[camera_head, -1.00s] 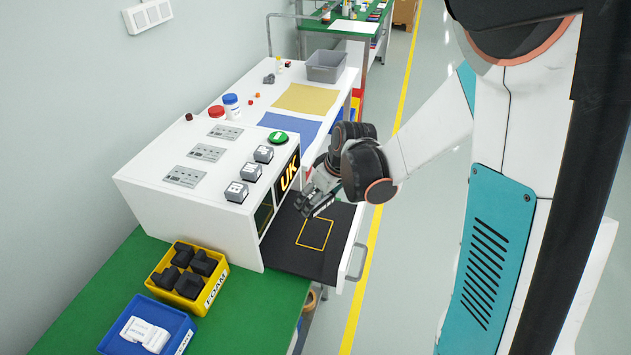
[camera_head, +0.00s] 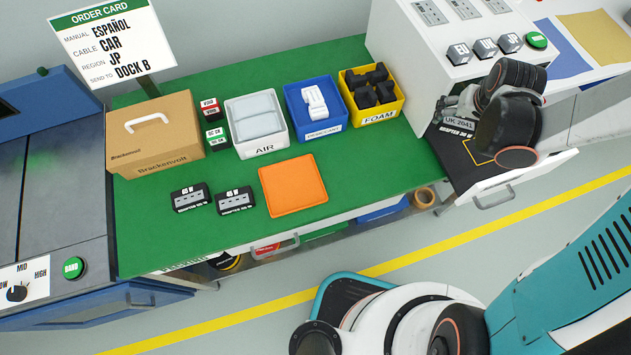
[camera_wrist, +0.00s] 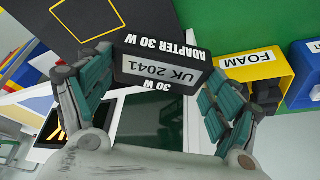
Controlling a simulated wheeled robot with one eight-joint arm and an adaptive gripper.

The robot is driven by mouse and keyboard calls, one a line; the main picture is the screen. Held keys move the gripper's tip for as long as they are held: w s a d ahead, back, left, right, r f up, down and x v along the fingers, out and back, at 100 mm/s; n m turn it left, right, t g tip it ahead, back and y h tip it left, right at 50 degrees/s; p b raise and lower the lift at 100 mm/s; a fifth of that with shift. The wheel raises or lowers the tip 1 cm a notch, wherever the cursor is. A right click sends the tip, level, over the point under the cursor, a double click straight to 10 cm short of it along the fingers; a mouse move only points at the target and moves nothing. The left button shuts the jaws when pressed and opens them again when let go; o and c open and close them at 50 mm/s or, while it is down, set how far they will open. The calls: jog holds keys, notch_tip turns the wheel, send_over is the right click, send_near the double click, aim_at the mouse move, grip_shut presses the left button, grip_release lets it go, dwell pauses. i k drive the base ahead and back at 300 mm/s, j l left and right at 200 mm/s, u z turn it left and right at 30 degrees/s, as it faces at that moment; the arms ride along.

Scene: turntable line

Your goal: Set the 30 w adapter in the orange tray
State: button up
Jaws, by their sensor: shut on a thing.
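The 30 W adapter (camera_wrist: 160,65) is a black block with a grey label reading UK 2041. My gripper (camera_wrist: 158,88) is shut on it, with a teal-padded finger on each side in the wrist view. In the head view the adapter (camera_head: 458,123) and my gripper (camera_head: 455,108) are above the dark pad of the drawer by the white cabinet. I cannot tell the exact height. The orange tray (camera_head: 293,185) lies flat and empty on the green bench, left of my gripper.
Two 45 W adapters (camera_head: 191,198) (camera_head: 236,201) lie left of the tray. Behind are a yellow FOAM bin (camera_head: 379,117), a blue bin (camera_head: 320,130), a white AIR bin (camera_head: 260,149) and a Brackenvolt box (camera_head: 155,160). An order card (camera_head: 110,41) stands at the back left.

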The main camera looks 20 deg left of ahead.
aim_at(292, 185)
jog(key=l+u, duration=0.15)
jog(key=u, duration=0.35)
jog(key=i+l+u, duration=0.1)
jog(key=l+u, duration=0.15)
jog(key=u, duration=0.2)
jog(key=l+u, duration=0.15)
jog(key=u, duration=0.35)
jog(key=l+u, duration=0.2)
jog(key=u, duration=0.3)
jog(key=k+l+u, duration=0.1)
jog(key=u, duration=0.35)
jog(key=k+l+u, duration=0.1)
jog(key=l+u, duration=0.15)
jog(key=u, duration=0.25)
